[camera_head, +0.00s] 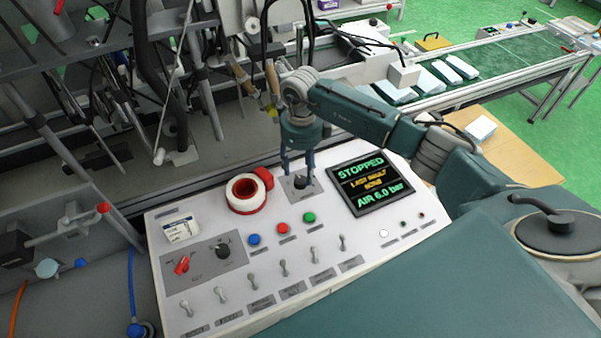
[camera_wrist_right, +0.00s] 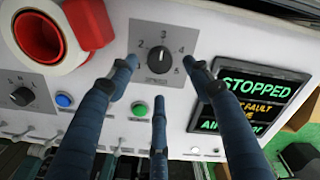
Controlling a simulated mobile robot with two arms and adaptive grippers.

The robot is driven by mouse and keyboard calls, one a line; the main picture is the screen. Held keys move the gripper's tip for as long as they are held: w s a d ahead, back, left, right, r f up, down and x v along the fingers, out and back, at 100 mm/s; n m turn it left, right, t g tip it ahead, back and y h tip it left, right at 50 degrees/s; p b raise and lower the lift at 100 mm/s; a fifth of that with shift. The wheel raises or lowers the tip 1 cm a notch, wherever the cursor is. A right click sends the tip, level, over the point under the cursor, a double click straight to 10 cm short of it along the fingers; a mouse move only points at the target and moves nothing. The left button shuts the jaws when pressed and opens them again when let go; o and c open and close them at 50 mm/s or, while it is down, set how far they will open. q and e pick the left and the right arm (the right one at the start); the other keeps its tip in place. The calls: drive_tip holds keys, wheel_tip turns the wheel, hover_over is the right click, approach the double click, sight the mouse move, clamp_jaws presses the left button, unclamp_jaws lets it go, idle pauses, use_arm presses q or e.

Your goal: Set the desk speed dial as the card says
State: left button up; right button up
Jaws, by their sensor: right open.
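The black speed dial (camera_head: 301,183) sits on a grey plate at the back of the white control desk (camera_head: 342,272). In the right wrist view the dial (camera_wrist_right: 159,58) has numbers around it, 3 at the top; its exact setting is hard to tell. My right gripper (camera_head: 299,163) points down over the dial. Its fingers (camera_wrist_right: 160,82) are spread open, around the dial in the wrist view and not visibly gripping it. A small white printed card or label (camera_head: 182,229) lies at the desk's left; its text is too small to read. My left gripper is not in view.
A red-and-white tape roll (camera_head: 246,192) lies just left of the dial. A screen (camera_head: 371,186) reading STOPPED and AIR 6.0 bar is to the right. Blue, red and green buttons (camera_head: 309,217) and several toggle switches are in front. A red selector (camera_head: 182,265) and black selector (camera_head: 222,250) are at left.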

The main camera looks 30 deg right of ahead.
sight(301, 180)
wheel_tip(301, 180, down, 3)
drive_tip(key=shift+w, duration=0.15)
drive_tip(key=shift+f+p, duration=0.3)
drive_tip(key=shift+f, duration=0.5)
drive_tip(key=shift+c, duration=0.5)
drive_tip(key=c, duration=1.1)
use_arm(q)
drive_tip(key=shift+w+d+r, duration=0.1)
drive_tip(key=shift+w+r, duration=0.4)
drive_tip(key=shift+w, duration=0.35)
use_arm(e)
drive_tip(key=shift+o, duration=0.2)
